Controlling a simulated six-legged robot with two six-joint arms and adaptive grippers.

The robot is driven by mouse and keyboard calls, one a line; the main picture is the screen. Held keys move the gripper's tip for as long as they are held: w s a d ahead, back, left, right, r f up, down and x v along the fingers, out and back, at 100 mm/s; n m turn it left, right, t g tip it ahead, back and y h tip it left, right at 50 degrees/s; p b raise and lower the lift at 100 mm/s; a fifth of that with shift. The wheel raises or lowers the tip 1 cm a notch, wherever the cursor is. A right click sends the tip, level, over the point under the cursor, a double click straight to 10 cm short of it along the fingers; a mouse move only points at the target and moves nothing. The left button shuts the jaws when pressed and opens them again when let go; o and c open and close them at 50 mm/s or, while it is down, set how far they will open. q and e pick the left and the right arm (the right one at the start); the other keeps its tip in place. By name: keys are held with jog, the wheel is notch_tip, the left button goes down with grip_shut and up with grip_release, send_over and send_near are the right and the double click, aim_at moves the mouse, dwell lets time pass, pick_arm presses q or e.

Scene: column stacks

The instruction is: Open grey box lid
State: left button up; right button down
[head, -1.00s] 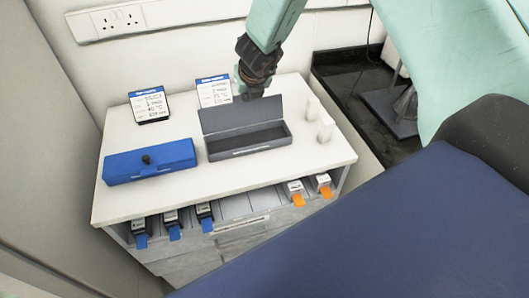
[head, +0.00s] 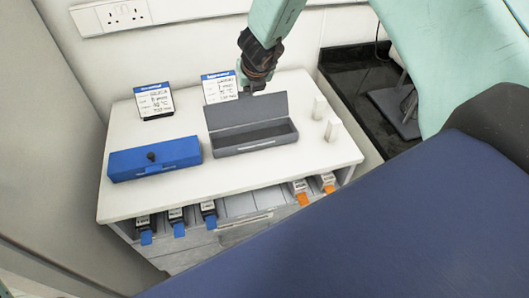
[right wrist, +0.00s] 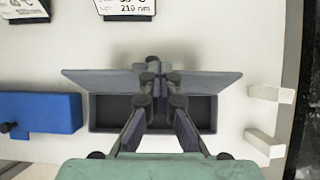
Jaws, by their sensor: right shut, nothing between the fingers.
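The grey box (head: 256,142) stands on the white cabinet top, and its lid (head: 247,110) is raised upright along the back edge. The inside looks dark and empty. My right gripper (head: 245,90) is shut and empty, just above the top edge of the lid. In the right wrist view the gripper (right wrist: 153,78) covers the middle of the box (right wrist: 205,112), and its fingertips are over the lid (right wrist: 210,81). I cannot tell whether they touch the lid. My left gripper is not in view.
A blue box (head: 155,160) with a black knob, lid shut, stands left of the grey box. Two white blocks (head: 333,129) stand on its right. Two label cards (head: 154,101) stand at the back. Bottles with blue and orange tabs sit in the rack below.

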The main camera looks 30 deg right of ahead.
jog(key=shift+s+r, duration=0.1)
jog(key=shift+s, duration=0.05)
jog(key=shift+s+r, duration=0.15)
jog(key=shift+r, duration=0.35)
jog(key=v, duration=1.1)
jog(key=shift+s, duration=0.15)
